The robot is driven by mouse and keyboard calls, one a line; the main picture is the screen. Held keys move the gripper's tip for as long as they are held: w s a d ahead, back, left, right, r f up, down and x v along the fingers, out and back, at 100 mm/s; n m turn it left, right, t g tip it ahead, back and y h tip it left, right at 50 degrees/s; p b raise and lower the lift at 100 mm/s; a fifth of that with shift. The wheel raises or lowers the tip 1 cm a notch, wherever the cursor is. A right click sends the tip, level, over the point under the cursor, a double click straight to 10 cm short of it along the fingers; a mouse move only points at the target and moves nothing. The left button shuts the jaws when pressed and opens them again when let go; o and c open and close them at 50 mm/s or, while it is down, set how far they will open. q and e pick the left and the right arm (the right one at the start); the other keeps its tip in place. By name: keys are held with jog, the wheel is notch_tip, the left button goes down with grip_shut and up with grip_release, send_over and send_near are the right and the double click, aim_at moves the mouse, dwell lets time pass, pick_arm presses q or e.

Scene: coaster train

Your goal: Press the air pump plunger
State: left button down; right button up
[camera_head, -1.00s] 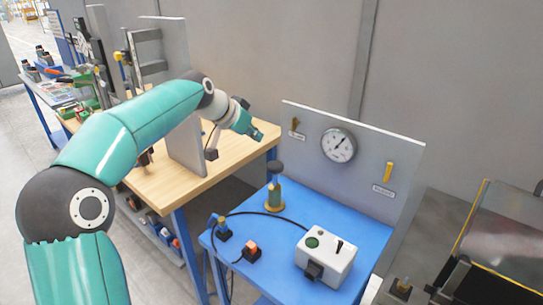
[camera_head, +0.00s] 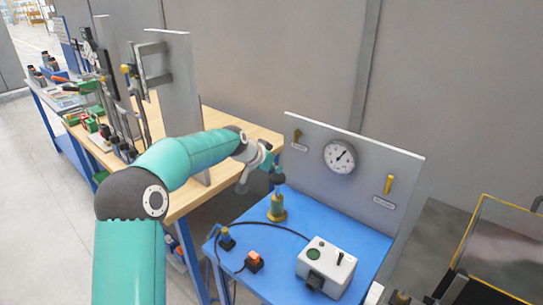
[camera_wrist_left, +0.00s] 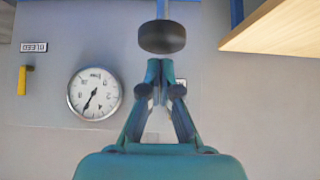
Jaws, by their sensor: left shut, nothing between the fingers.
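The air pump (camera_head: 277,208) stands upright on the blue table, with a brass-coloured body and a dark round plunger knob (camera_head: 278,180) on top. My left gripper (camera_head: 276,170) is at the knob's upper side in the head view and partly overlaps it. In the left wrist view, the gripper (camera_wrist_left: 165,66) is shut and empty, its fingertips close to the dark knob (camera_wrist_left: 161,37). I cannot tell whether they touch. A thin rod shows at the knob. My right gripper is not in view.
A panel (camera_head: 310,160) with a round gauge (camera_head: 340,157) and yellow levers rises behind the pump. A wooden bench (camera_head: 185,203) stands close on the left.

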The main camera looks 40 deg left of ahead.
aim_at(275, 200)
pick_arm(q)
jog(key=shift+f, duration=0.55)
jog(key=f+b, duration=0.6)
jog(key=shift+s+d+f+b, duration=0.1)
jog(key=shift+s+f+b, duration=0.1)
jog(key=shift+b, duration=0.1)
jog(key=shift+r, duration=0.1)
notch_tip(275, 200, up, 5)
jog(key=p, duration=0.3)
jog(key=shift+w+f, duration=0.15)
jog(key=shift+f, duration=0.05)
jog(key=b+v, duration=0.2)
jog(key=v, duration=0.8)
jog(key=shift+r, duration=0.2)
